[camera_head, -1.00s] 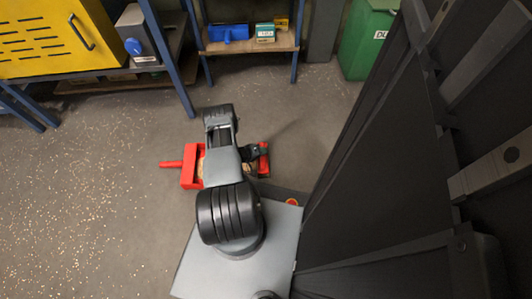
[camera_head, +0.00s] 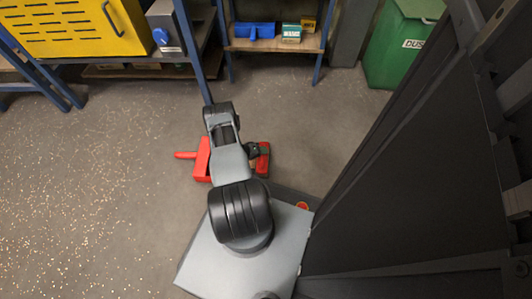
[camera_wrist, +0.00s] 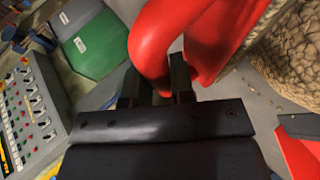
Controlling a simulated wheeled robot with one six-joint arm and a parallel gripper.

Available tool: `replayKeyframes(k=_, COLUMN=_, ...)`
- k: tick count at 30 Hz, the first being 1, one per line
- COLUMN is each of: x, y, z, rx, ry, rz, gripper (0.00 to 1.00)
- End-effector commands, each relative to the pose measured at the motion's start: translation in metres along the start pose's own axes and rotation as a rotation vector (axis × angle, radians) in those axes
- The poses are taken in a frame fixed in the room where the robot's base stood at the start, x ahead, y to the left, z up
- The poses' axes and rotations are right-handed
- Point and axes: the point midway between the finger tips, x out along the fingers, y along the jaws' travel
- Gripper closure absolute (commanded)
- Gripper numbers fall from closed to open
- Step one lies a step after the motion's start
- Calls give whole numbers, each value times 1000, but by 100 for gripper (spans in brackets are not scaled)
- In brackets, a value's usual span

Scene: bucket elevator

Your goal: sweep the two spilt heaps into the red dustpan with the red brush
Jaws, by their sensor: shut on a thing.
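The red dustpan (camera_head: 203,160) lies on the floor left of my arm in the head view, its handle pointing left. The red brush (camera_head: 263,158) is right of my arm. In the wrist view, my gripper (camera_wrist: 160,85) is shut on the brush's curved red handle (camera_wrist: 150,45). A brown, grainy mass (camera_wrist: 295,60) shows beside the brush at the right of the wrist view; I cannot tell whether it is one heap or both. A red edge, likely the dustpan (camera_wrist: 298,152), shows below it. My arm hides the floor between brush and dustpan in the head view.
Pale specks are scattered over the floor (camera_head: 90,190) at left. A shelf (camera_head: 270,43) with a blue item, a yellow cabinet (camera_head: 70,25) and a green dust bin (camera_head: 398,45) stand behind. A dark tall structure (camera_head: 400,190) closes off the right side.

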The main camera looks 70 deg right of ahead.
Motion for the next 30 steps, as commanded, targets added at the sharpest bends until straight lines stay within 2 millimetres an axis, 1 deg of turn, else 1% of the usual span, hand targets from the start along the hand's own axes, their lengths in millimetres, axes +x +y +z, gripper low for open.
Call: replayKeyframes(k=30, x=-58, y=-43, z=-24, rx=0, ry=3, rz=0, gripper=100)
